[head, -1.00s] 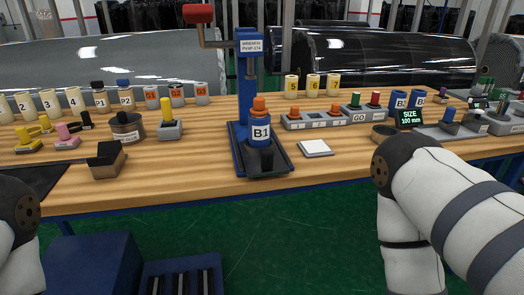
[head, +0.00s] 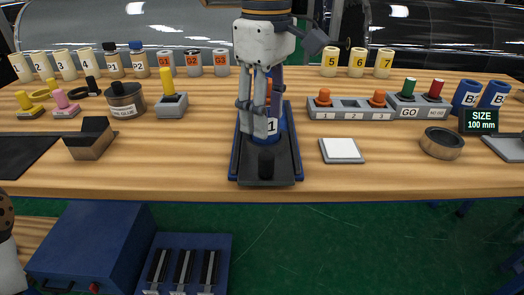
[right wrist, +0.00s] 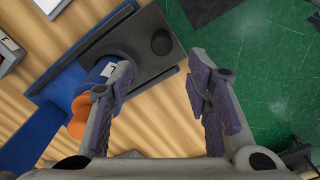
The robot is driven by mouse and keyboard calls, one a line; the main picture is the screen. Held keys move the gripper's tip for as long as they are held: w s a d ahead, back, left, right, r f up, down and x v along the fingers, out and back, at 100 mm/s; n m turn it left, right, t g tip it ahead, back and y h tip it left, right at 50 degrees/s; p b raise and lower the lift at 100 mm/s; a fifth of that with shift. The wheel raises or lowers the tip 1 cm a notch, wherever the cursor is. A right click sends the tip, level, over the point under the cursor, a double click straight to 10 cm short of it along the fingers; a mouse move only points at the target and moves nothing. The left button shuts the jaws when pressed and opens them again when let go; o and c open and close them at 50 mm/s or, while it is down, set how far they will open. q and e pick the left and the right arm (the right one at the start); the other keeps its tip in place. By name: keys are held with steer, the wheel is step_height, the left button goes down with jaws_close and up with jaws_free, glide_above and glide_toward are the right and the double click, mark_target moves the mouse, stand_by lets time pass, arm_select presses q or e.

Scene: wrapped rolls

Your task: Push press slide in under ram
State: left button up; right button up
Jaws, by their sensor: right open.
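The knob also shows in the right wrist view (right wrist: 161,42). The blue B1 cylinder (head: 275,130) with an orange top (right wrist: 80,118) stands behind the knob, partly hidden by my right gripper. My right gripper (head: 257,122) points down in front of the cylinder, open; its fingers (right wrist: 158,82) have a gap between them, with the knob beyond. The ram and most of the column are hidden behind my arm. My left gripper is out of view.
A white pad (head: 341,150) and a round dish (head: 442,143) lie to the right. A grey block with orange knobs (head: 350,109) and the GO box (head: 410,108) stand behind them. A black-topped block (head: 90,138) stands left. Table space beside the press is mostly clear.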

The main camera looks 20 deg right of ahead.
mark_target(266, 154)
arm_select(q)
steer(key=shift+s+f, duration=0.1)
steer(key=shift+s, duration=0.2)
arm_select(e)
step_height(266, 154, down, 10)
steer(key=shift+s+r, duration=0.1)
steer(key=shift+s, duration=0.05)
steer(key=shift+c, duration=0.3)
